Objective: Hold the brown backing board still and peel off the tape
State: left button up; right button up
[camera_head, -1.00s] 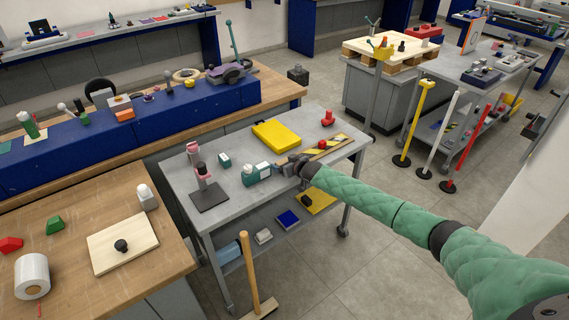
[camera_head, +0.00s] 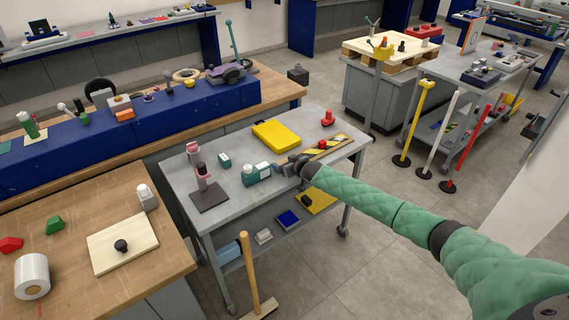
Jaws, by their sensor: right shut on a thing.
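The brown backing board (camera_head: 338,150) lies on the grey cart top (camera_head: 230,200) near its right end. Yellow and black striped tape (camera_head: 341,140) lies along it, with a small red knob-like piece (camera_head: 322,144) on top. My right gripper (camera_head: 285,165) is at the left end of the board, low over the cart top. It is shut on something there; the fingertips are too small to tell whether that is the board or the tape. My left gripper is not in view.
A yellow slab (camera_head: 276,136), a red piece (camera_head: 327,118), a green and white container (camera_head: 256,174) and a pink stand on a dark plate (camera_head: 209,194) are on the cart. A wooden-handled tool (camera_head: 249,272) stands in front.

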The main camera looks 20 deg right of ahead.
jog(key=o, duration=1.1)
jog(key=shift+s, duration=0.1)
